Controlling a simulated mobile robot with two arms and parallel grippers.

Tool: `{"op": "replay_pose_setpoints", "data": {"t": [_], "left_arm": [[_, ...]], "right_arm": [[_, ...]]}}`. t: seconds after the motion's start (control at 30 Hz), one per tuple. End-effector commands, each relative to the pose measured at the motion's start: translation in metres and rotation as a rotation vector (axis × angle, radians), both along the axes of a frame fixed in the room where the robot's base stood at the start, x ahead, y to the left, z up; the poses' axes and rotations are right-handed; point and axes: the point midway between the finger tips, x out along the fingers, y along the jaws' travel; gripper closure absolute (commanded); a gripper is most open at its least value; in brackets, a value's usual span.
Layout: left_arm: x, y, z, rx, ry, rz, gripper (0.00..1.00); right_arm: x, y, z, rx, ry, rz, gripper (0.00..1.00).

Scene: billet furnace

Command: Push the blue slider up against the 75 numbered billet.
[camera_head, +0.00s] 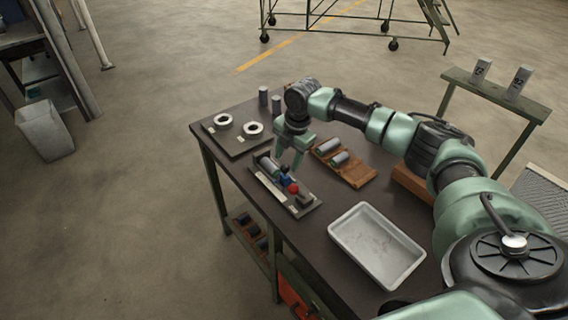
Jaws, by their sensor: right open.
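A gauge fixture (300,211) lies on the dark workbench. Its small blue slider (286,181) sits on the rail beside a red knob (293,188). A dark grey cylinder (266,164) lies in the fixture's far-left end; no number on it can be read, so I cannot tell whether it is the 75 billet. My right gripper (290,166) is open, pointing down just above and behind the fixture, near the blue slider; I cannot tell whether it touches anything. My left gripper is not in view.
A wooden rack (357,178) with grey billets stands right of the fixture. A plate (237,146) with two white rings lies left, with upright cylinders (263,96) behind. A white tray (377,246) is nearer. A narrow stand (501,94) bears two numbered blocks.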

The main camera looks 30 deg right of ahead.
Motion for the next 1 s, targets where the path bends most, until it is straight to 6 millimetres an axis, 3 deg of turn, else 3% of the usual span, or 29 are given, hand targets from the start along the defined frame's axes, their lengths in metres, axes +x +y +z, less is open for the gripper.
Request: {"op": "replay_pose_setpoints", "data": {"t": [0.1,0.23,0.4,0.67,0.87,1.0], "left_arm": [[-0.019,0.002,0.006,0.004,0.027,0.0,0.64],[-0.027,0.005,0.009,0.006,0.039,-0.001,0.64],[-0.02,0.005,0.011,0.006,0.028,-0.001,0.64],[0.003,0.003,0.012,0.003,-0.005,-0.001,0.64],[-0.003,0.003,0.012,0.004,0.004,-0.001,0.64],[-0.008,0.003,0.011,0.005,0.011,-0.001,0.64]], "right_arm": [[0.003,0.002,-0.019,0.0,0.003,0.0,0.52],[0.007,0.003,-0.037,0.0,0.002,-0.001,0.52],[0.009,0.002,-0.051,0.0,0.001,0.0,0.52],[0.01,0.003,-0.053,-0.001,0.0,0.0,0.52],[0.01,0.003,-0.053,-0.001,0.0,0.0,1.0],[0.01,0.003,-0.052,-0.001,-0.001,0.0,1.0]]}}
